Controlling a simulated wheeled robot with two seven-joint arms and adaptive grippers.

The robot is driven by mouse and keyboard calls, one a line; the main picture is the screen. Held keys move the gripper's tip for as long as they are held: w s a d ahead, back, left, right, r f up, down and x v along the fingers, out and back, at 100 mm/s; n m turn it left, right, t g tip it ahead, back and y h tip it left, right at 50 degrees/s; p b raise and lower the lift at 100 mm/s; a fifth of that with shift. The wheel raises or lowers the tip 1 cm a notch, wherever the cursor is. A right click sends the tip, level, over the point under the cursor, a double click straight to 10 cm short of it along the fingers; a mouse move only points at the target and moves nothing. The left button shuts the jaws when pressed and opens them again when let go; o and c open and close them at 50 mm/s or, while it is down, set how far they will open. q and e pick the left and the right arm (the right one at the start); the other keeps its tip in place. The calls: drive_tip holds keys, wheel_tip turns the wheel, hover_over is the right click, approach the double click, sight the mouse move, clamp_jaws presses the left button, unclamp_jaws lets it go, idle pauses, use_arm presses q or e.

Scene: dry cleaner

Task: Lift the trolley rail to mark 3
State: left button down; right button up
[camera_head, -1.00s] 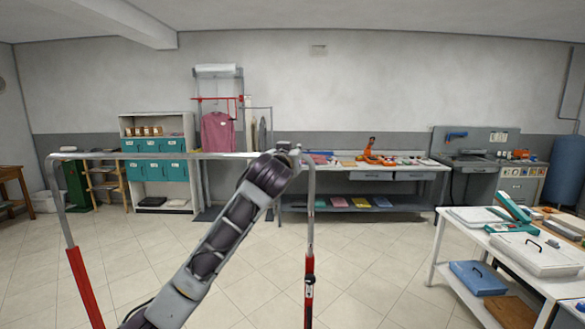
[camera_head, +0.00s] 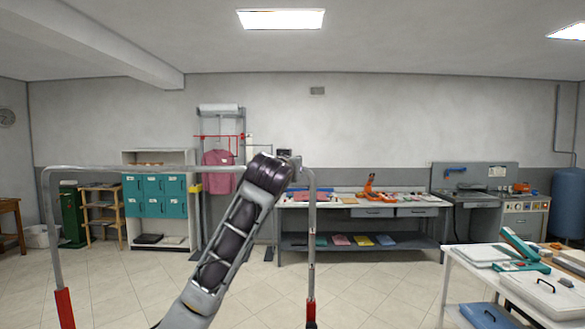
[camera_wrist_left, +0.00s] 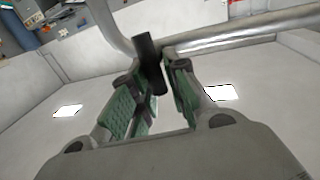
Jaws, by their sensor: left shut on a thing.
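The trolley rail (camera_head: 120,168) is a silver inverted U. Its legs run down into red sleeves (camera_head: 64,308), one at the left and one at the right (camera_head: 311,312). My left gripper (camera_head: 292,163) is at the rail's right upper corner. In the left wrist view my left gripper (camera_wrist_left: 158,88) has green-padded fingers shut on a dark cylindrical piece (camera_wrist_left: 150,62) at the rail's corner. The rail (camera_wrist_left: 240,32) also runs behind the fingers there. Height marks on the legs cannot be read. My right gripper is not in view.
A white table (camera_head: 447,280) with teal and white items stands at the right. A long workbench (camera_head: 330,203) stands by the back wall. The tiled floor between is clear.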

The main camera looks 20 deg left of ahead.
use_arm(q)
drive_tip(key=c, duration=1.4)
unclamp_jaws()
drive_tip(key=shift+r, duration=0.45)
drive_tip(key=shift+f, duration=0.15)
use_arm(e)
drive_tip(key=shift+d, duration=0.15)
use_arm(q)
drive_tip(key=shift+s+d, duration=0.15)
drive_tip(key=shift+s, duration=1.85)
drive_tip(key=shift+s+d, duration=0.2)
drive_tip(key=shift+s, duration=1.8)
drive_tip(key=shift+s+d, duration=0.15)
drive_tip(key=shift+s, duration=1.85)
drive_tip(key=shift+w+f, duration=0.1)
